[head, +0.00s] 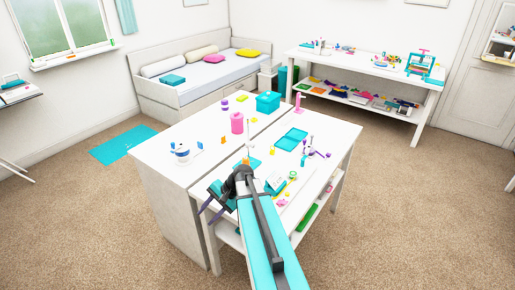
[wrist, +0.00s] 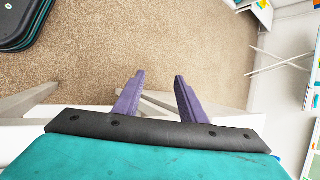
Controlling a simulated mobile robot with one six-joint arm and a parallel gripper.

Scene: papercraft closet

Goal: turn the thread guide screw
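My gripper (head: 208,215) is at the left front edge of the white table in the head view, pointing down and left past the edge. In the wrist view its two purple fingers (wrist: 160,76) stand apart with nothing between them. Carpet and white table legs show beyond them. I cannot make out the thread guide screw in either view. A thin upright post (head: 249,138) stands near the middle of the table, too small to tell whether it holds a guide or screw.
The white table (head: 160,158) carries a pink cylinder (head: 237,122), a teal box (head: 268,102), a teal tray (head: 291,138) and several small items. A second table (head: 372,68) stands at the back right and a daybed (head: 205,75) at the back. Carpet is open on both sides.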

